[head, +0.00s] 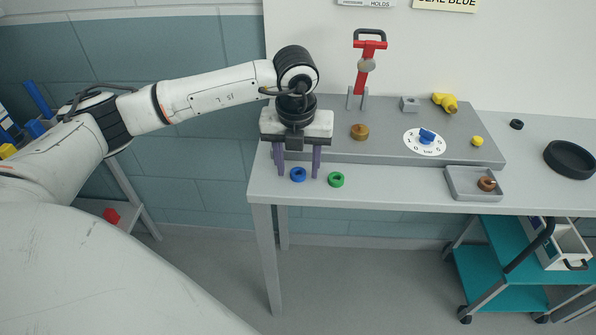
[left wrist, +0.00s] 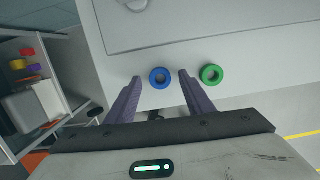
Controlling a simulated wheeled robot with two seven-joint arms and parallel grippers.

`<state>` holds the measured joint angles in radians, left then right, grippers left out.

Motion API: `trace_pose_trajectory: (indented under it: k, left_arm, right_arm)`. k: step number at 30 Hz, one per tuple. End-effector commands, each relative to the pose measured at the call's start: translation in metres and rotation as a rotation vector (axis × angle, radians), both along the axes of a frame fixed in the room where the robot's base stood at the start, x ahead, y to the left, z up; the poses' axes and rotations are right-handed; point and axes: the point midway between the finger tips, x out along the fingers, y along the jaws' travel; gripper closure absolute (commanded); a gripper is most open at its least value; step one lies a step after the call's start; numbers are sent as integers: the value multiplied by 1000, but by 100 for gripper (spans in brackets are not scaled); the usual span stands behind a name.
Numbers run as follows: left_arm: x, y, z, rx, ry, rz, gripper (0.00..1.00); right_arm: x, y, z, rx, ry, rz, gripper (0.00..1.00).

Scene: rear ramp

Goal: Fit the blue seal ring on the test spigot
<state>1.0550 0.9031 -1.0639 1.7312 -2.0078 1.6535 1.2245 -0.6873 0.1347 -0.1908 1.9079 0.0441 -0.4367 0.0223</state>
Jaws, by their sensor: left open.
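The blue seal ring (head: 298,180) lies flat on the front strip of the grey bench, left of a green ring (head: 337,185). My left gripper (head: 298,169) points down over the blue ring, open, with a purple finger on either side of it. In the left wrist view the blue ring (left wrist: 152,79) shows between the fingertips, clear of both; the green ring (left wrist: 204,80) is outside the right finger. I cannot tell for sure which bench fitting is the test spigot; a brass round fitting (head: 360,132) and a small grey block (head: 409,104) stand on the raised plate. My right gripper is out of view.
The raised plate (head: 330,152) also carries a red-handled lever (head: 366,65), a yellow fitting (head: 446,102), a white dial (head: 414,147) with a blue knob and a yellow knob (head: 477,141). A grey tray (head: 455,187) holds a brown ring (head: 487,184). Black rings lie at right.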

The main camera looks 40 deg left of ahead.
Motion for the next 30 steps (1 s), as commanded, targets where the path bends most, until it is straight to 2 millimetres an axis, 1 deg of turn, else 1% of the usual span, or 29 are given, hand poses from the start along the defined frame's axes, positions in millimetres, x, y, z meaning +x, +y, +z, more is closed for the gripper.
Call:
trace_pose_trajectory:
  k: [7, 8, 9, 15, 23, 26, 29, 30]
  left_arm:
    - [1, 0, -2, 0, -1, -1, 52]
    - [1, 0, -2, 0, -1, -1, 56]
    - [1, 0, -2, 0, -1, -1, 62]
    - [1, 0, -2, -1, 0, -1, 96]
    - [1, 0, 0, 0, -1, 0, 96]
    - [2, 0, 9, -1, -4, 0, 96]
    - [2, 0, 27, -1, -6, -1, 96]
    - [2, -1, 35, -1, -8, -1, 96]
  right_arm:
    - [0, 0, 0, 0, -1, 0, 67]
    - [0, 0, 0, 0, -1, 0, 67]
    - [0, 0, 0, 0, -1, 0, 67]
    - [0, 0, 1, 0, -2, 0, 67]
    - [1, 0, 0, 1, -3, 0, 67]
    - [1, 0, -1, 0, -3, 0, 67]
    - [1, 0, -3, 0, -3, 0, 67]
    - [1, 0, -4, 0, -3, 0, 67]
